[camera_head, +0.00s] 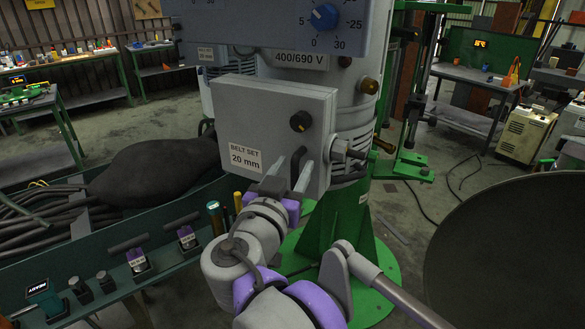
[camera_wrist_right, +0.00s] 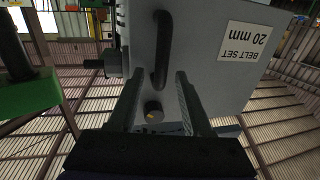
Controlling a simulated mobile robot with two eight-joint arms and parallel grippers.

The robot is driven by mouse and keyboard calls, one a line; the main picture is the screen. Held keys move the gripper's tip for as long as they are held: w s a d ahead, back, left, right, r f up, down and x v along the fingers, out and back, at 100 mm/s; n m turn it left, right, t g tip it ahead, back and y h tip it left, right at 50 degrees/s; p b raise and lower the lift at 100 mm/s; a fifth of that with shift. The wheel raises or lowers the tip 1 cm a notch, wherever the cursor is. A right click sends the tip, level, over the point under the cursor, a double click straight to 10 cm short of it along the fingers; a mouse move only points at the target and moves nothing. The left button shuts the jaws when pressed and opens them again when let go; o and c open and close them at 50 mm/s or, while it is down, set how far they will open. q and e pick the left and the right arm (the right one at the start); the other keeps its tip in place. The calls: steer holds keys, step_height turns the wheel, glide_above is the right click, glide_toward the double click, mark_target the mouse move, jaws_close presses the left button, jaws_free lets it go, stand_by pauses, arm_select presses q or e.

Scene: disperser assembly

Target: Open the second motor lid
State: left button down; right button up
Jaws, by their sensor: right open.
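The motor lid (camera_head: 270,130) is the grey front of a box marked "BELT SET 20 mm", and it looks closed. It shows upside down in the wrist view (camera_wrist_right: 205,85). On it are a dark bar handle (camera_head: 298,160) and a round black knob (camera_head: 300,121) above the handle. My right gripper (camera_head: 289,178) is open in front of the lid's lower part. In the wrist view its fingertips (camera_wrist_right: 161,76) lie on either side of the handle (camera_wrist_right: 162,48) with gaps; whether they touch the lid is unclear. My left gripper is not in view.
A control panel (camera_head: 270,22) with a blue dial hangs just above the lid. Metal fittings (camera_head: 345,152) stick out on the box's right side. A green bench (camera_head: 165,262) with small tools stands at lower left. A large dark round surface (camera_head: 510,250) fills the lower right.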

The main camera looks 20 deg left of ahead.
steer(key=shift+c, duration=0.2)
jaws_close()
stand_by(1.3)
